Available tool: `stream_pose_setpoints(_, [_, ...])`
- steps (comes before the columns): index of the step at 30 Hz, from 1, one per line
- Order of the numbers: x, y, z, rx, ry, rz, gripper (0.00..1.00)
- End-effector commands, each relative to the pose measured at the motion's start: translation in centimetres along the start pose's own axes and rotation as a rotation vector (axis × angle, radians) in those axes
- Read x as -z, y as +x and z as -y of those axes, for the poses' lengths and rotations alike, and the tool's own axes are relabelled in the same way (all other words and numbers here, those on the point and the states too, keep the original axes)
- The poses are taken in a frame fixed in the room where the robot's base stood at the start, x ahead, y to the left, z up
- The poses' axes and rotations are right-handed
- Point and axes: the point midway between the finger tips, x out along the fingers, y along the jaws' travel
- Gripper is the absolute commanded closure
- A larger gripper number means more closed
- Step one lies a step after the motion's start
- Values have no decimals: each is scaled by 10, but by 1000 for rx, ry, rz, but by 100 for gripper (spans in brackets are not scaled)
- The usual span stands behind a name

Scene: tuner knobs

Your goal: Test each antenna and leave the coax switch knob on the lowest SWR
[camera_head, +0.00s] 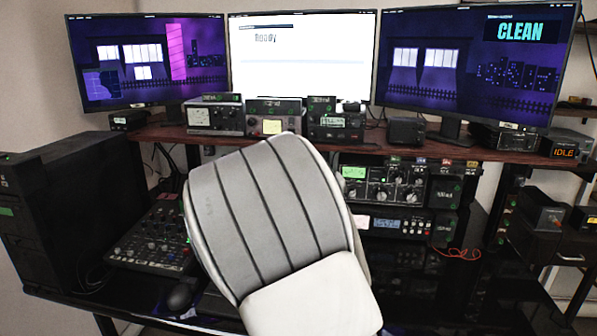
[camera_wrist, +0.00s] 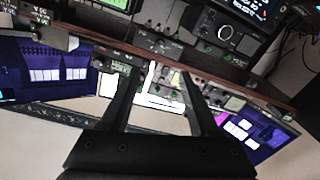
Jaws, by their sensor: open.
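My gripper (camera_wrist: 168,72) shows in the wrist view, with two black fingers apart and nothing between them. It points toward the shelf of equipment, and that view is upside down. In the head view my arm hides the gripper. A meter box (camera_head: 273,118) with a lit pale dial stands on the shelf, and its reading is too small to tell. A dark unit with a round knob (camera_wrist: 225,32) shows in the wrist view, apart from the fingers. I cannot tell which knob is the coax switch.
Another meter box (camera_head: 215,117) and a small display unit (camera_head: 337,122) share the wooden shelf (camera_head: 465,150). Radios with several knobs (camera_head: 398,184) sit below it. Monitors stand behind; the right one (camera_head: 475,65) reads "CLEAN". A mixer (camera_head: 155,240) and black tower (camera_head: 75,210) are at left.

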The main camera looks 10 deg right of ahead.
Motion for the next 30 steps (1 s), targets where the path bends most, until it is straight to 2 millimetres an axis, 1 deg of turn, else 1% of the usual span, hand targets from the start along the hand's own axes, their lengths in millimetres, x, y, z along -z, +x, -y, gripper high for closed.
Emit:
stream_pose_setpoints(5, [-1,20,-1,-2,-1,-2,38])
stream_pose_setpoints(18, [-1,96,-1,-1,0,0,38])
stream_pose_setpoints(24, [-1,126,0,0,0,0,38])
stream_pose_setpoints(30, [0,152,-1,0,1,0,38])
